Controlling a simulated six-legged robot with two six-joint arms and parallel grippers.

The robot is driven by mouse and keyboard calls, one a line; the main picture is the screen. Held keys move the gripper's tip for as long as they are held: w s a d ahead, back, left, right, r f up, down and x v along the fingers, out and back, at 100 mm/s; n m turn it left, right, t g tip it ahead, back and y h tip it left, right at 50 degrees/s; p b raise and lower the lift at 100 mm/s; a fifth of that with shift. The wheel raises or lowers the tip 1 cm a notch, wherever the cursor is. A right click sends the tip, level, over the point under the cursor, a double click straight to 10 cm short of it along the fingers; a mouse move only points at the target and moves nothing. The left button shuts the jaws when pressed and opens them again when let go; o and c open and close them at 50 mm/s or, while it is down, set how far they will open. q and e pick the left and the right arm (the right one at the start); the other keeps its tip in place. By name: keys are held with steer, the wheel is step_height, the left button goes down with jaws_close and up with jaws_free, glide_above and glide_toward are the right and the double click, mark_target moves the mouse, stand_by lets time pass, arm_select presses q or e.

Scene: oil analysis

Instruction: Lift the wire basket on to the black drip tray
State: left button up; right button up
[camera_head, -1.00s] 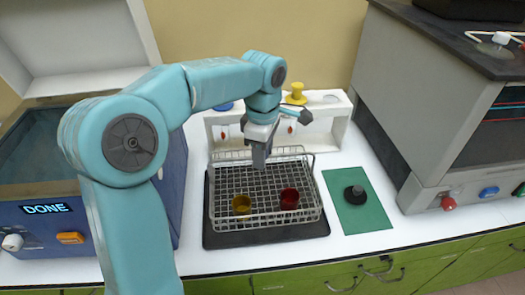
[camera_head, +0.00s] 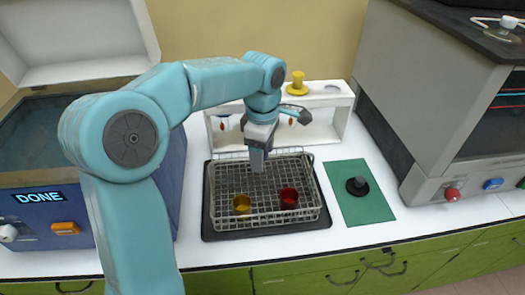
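The wire basket (camera_head: 308,210) stands on the black drip tray (camera_head: 222,236), whose dark edge shows around it at the front and left. A yellow cup (camera_head: 242,204) and a red cup (camera_head: 289,198) sit inside the basket. My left gripper (camera_head: 258,168) points down above the back half of the basket, and its arm hides part of the basket's rear rim. I cannot tell whether its fingers are apart or whether they touch the wire. My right gripper is not in view.
A blue bath with a DONE display (camera_head: 38,197) and raised lid stands at the left. A white rack (camera_head: 335,115) with a yellow knob piece stands behind. A green mat (camera_head: 350,212) with a black knob (camera_head: 358,187) lies at the right, beside a grey oven (camera_head: 420,130).

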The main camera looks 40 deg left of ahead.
arm_select(q)
step_height(320, 180, up, 16)
steer(key=p, duration=0.3)
steer(key=shift+r, duration=0.15)
steer(key=shift+s+d, duration=0.1)
stand_by(0.5)
